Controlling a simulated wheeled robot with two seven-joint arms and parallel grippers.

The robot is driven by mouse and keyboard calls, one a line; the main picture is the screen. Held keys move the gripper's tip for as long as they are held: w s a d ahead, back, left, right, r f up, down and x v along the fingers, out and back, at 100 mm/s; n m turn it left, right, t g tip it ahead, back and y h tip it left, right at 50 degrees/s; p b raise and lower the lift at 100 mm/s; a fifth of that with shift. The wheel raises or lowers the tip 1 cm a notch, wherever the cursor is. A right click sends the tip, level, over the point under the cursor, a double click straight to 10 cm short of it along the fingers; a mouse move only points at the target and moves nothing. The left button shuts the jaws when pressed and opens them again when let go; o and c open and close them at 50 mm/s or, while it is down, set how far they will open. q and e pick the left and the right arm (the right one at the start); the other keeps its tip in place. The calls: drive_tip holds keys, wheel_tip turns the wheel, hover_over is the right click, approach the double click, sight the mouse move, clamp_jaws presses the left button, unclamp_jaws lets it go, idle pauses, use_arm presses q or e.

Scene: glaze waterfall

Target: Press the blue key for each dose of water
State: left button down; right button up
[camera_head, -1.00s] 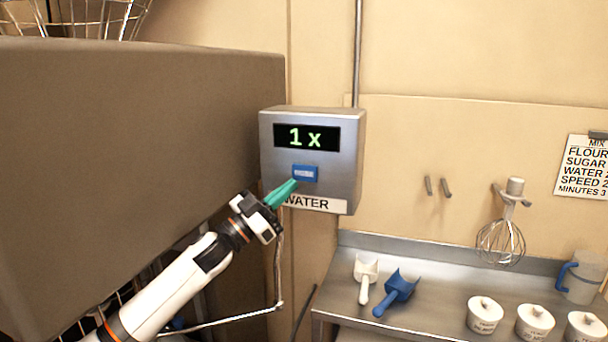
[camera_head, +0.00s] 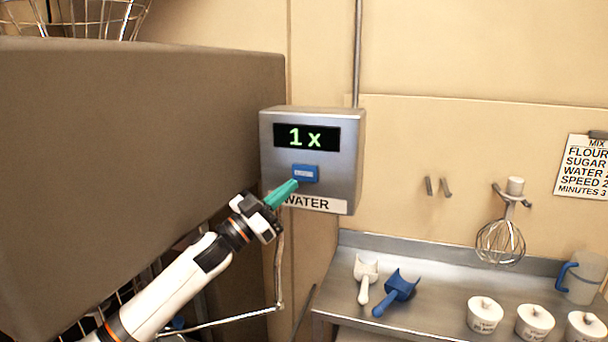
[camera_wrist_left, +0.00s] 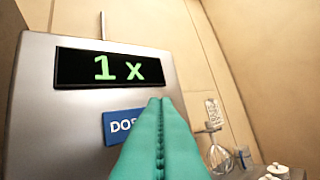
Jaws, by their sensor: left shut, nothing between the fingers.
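The blue key (camera_head: 305,173) sits on the front of a grey metal water box (camera_head: 350,160), under a dark display (camera_head: 306,137) that reads "1 x" in green. A label (camera_head: 312,203) below reads "WATER". In the left wrist view the blue key (camera_wrist_left: 119,125) shows part of its "DOS" lettering, the rest hidden behind my fingers. My left gripper (camera_head: 296,183) has green fingers, shut and empty, with tips just below and left of the key. I cannot tell whether they touch it. My right gripper is not in view.
A large brown block (camera_head: 140,170) fills the left side close to my arm. A steel counter (camera_head: 345,262) at the right holds a white scoop (camera_head: 365,280), a blue scoop (camera_head: 399,288), several white tubs and a jug (camera_head: 584,278). A whisk (camera_head: 500,240) hangs on the wall.

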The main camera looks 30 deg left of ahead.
sight(305, 173)
use_arm(q)
drive_tip(key=s+m+t+y, duration=0.1)
drive_tip(key=m+y, duration=0.1)
drive_tip(key=m, duration=0.6)
drive_tip(key=s+d+m+t+y, duration=0.1)
drive_tip(key=m+t+y, duration=0.1)
drive_tip(key=m, duration=0.7)
drive_tip(key=s+m+t+y+p, duration=0.1)
drive_tip(key=m+t+y, duration=0.1)
drive_tip(key=m, duration=0.6)
drive_tip(key=shift+s+d+f+y, duration=0.2)
drive_tip(key=shift+s+f+y, duration=0.1)
drive_tip(key=shift+y, duration=0.6)
drive_tip(key=shift+w+h, duration=0.1)
drive_tip(key=shift+h, duration=0.2)
drive_tip(key=w+a+b, duration=0.2)
drive_tip(key=w, duration=0.6)
drive_tip(key=shift+w, duration=0.2)
idle(0.4)
